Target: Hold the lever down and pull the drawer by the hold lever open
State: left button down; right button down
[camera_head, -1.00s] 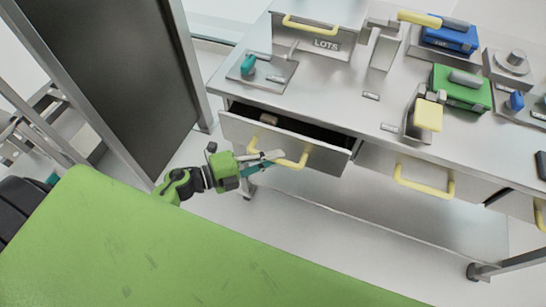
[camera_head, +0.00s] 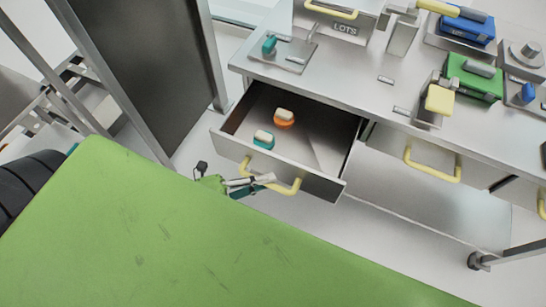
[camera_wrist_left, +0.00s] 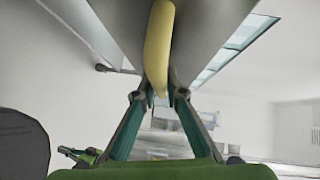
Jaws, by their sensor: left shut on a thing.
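The left drawer (camera_head: 337,187) under the workbench is pulled well out, with its inside showing. Its yellow handle (camera_head: 291,188) runs along the drawer front. My left gripper (camera_head: 268,179) is at this handle and shut on it. In the left wrist view the two teal fingers (camera_wrist_left: 158,98) close on the handle (camera_wrist_left: 158,45) from both sides. A lever with a yellow grip (camera_head: 439,99) stands by a green block on the bench, and another yellow grip (camera_head: 437,7) is farther back. Nothing of mine touches either.
An orange-based piece (camera_head: 284,118) and a teal-based piece (camera_head: 264,139) lie in the drawer. A closed drawer with a yellow handle (camera_head: 432,168) is to the right. A dark panel (camera_head: 150,70) stands left. A green block (camera_head: 474,78) and blue block (camera_head: 468,28) sit on the bench.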

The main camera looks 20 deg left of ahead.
pick_arm(q)
jog(key=shift+s, duration=1.6)
pick_arm(e)
jog(key=shift+s+r, duration=0.2)
jog(key=shift+s, duration=0.15)
pick_arm(q)
jog(key=c, duration=2)
grip_release()
jog(key=shift+c, duration=0.2)
pick_arm(e)
jog(key=shift+d, duration=0.1)
pick_arm(q)
jog(key=v, duration=1.2)
pick_arm(e)
jog(key=shift+w, duration=0.1)
